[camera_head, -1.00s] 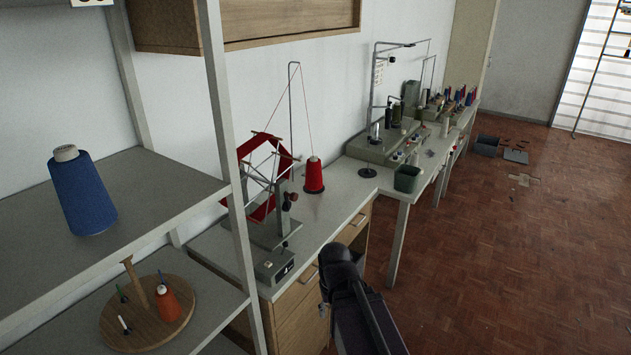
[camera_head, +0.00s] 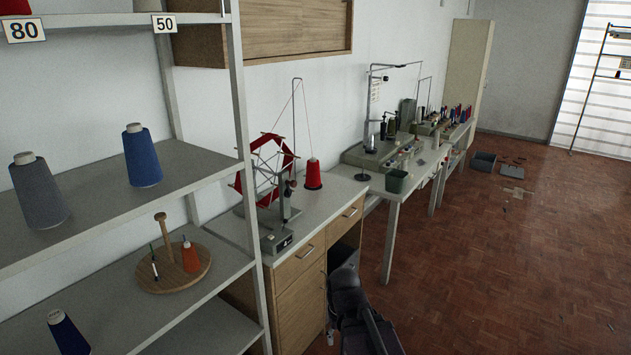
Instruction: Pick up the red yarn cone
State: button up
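The red yarn cone (camera_head: 313,176) stands upright on the grey top of the drawer bench (camera_head: 333,192), near the wall. A thread appears to run from it up to a tall wire guide (camera_head: 294,120). A yarn winder with a red skein (camera_head: 240,181) stands left of it. Part of my dark arm shows at the bottom centre, in front of the bench and lower than its top, well apart from the cone. The gripper's fingers cannot be made out.
A shelf rack at left holds a grey cone (camera_head: 38,191), a blue cone (camera_head: 142,156), a dark blue cone (camera_head: 68,333) and a wooden stand (camera_head: 150,276) with a small orange cone (camera_head: 191,257). The floor at right is mostly clear.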

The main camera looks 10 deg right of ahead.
aim_at(313, 179)
jog(key=k, duration=0.15)
jog(key=z, duration=0.25)
jog(key=i, duration=0.55)
jog(key=z, duration=0.55)
jog(key=i, duration=1.6)
jog(key=u, duration=0.35)
jog(key=i, duration=0.6)
jog(key=u, duration=0.4)
